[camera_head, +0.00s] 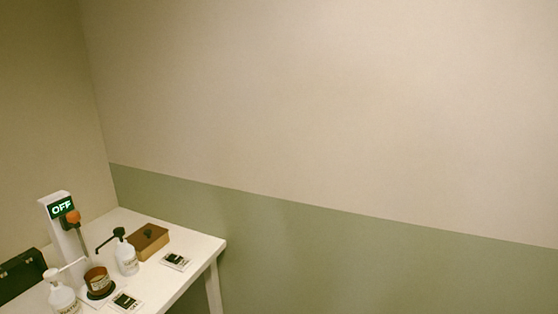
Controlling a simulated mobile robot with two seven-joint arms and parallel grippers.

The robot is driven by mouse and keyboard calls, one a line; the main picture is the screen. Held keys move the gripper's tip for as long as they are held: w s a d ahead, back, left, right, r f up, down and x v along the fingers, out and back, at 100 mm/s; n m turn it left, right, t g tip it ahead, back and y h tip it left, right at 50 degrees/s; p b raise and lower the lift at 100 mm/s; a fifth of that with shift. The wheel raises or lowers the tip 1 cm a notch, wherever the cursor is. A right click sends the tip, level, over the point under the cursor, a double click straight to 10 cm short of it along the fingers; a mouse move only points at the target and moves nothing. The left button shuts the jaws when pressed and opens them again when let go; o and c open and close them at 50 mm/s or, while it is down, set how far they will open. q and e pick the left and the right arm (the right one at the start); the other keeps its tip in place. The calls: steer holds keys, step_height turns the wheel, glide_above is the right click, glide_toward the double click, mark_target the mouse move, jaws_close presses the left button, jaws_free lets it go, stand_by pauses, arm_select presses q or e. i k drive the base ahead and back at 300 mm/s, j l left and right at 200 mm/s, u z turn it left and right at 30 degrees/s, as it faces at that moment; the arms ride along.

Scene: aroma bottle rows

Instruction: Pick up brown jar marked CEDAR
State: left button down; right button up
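A brown jar (98,281) with a pale label stands upright on a dark round base on the white table (205,248), at the lower left of the head view. The label is too small to read, so I cannot tell whether it says CEDAR. Neither of my grippers is in view.
Two white pump bottles (127,259) (62,294) stand beside the jar. A white post with an OFF sign (61,208) and an orange knob (72,216) rises behind. A brown box (148,242), dark case (20,273) and small cards (175,261) (125,300) lie around.

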mark_target(98, 281)
steer(key=u, duration=1.25)
